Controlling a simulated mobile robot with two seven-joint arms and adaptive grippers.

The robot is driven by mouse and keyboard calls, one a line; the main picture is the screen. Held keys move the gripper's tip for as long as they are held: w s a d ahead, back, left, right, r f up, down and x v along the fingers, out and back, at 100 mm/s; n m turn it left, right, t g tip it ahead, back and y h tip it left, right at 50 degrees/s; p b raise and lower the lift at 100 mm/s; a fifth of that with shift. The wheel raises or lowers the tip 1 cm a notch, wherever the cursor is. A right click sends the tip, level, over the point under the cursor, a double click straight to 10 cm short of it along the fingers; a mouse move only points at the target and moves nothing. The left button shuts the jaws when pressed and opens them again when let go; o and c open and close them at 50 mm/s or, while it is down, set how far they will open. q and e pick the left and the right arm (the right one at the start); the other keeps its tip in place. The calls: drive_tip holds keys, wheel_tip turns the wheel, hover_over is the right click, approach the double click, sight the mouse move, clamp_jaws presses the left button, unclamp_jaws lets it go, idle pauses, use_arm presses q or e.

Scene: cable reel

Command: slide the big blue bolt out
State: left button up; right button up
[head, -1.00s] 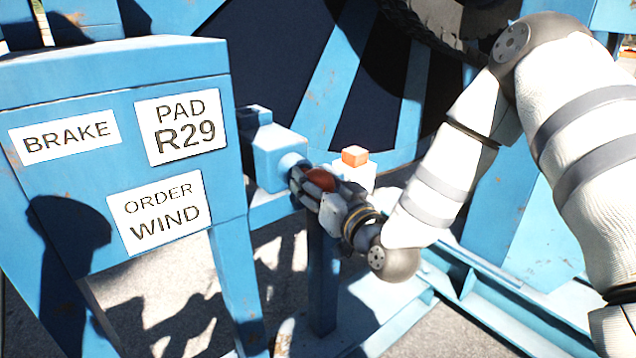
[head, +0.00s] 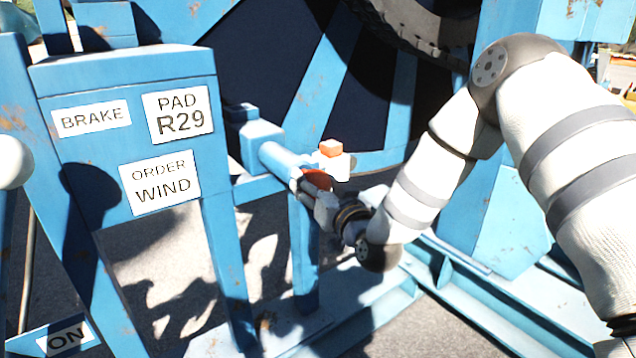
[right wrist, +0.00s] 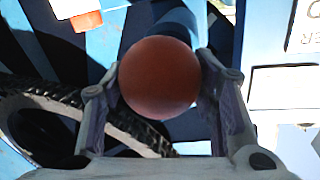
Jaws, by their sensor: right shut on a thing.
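The big blue bolt (head: 285,160) sticks out of its blue housing (head: 250,132) on the frame, to the right of the sign panel. A long stretch of its round shaft shows. Its red-brown ball knob (head: 317,180) is at the near end. My right gripper (head: 312,188) is shut on this knob. In the right wrist view the knob (right wrist: 160,78) sits between the two fingers, which touch its sides. The inner end of the bolt is hidden in the housing. My left gripper is out of view.
A white block with an orange top (head: 331,148) stands just behind the knob. The blue panel at left carries the BRAKE (head: 91,118), PAD R29 (head: 178,114) and ORDER WIND (head: 160,181) signs. A blue post (head: 304,255) stands below the bolt. The reel (head: 320,90) is behind.

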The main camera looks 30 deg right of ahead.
drive_tip(key=shift+s+f, duration=0.1)
drive_tip(key=shift+f, duration=0.2)
drive_tip(key=o, duration=1.7)
drive_tip(key=shift+s+r, duration=0.1)
drive_tip(key=shift+r, duration=0.1)
drive_tip(key=s, duration=0.4)
drive_tip(key=s+a, duration=0.1)
drive_tip(key=s, duration=0.7)
drive_tip(key=shift+a, duration=0.15)
